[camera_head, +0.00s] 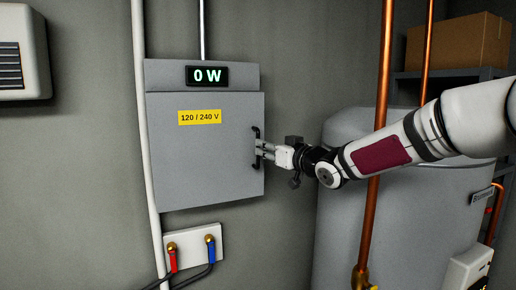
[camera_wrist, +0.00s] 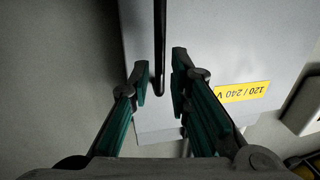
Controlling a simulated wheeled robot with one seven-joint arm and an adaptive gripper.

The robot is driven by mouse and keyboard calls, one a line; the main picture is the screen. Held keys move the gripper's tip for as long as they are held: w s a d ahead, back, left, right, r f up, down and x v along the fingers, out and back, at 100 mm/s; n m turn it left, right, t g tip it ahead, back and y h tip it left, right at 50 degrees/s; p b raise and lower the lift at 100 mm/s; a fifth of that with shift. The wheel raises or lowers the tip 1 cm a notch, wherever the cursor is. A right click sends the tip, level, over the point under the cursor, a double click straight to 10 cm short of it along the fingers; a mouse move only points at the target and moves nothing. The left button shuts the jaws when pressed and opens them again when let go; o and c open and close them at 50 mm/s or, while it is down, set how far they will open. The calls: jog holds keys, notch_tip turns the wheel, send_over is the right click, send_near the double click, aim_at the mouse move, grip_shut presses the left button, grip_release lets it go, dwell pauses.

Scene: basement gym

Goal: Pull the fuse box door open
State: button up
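The grey fuse box (camera_head: 160,75) hangs on the wall. Its door (camera_head: 195,160) looks shut and carries a yellow "120 / 240 V" label (camera_head: 199,117). A black vertical bar handle (camera_head: 257,133) is at the door's right edge. My gripper (camera_head: 264,151) reaches it from the right. In the wrist view, the handle (camera_wrist: 159,40) runs down between the two fingertips of my gripper (camera_wrist: 160,76). Gaps show on both sides, so the fingers are open and not clamped on it. The door face (camera_wrist: 225,45) fills the area behind the right finger.
A white pipe (camera_head: 145,120) runs along the box's left side. Copper pipes (camera_head: 378,150) and a large grey tank (camera_head: 340,225) stand to the right, close to my arm. A panel with red and blue valves (camera_head: 192,245) is below the box.

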aim_at(258, 164)
jog(key=shift+x, duration=2.3)
grip_shut()
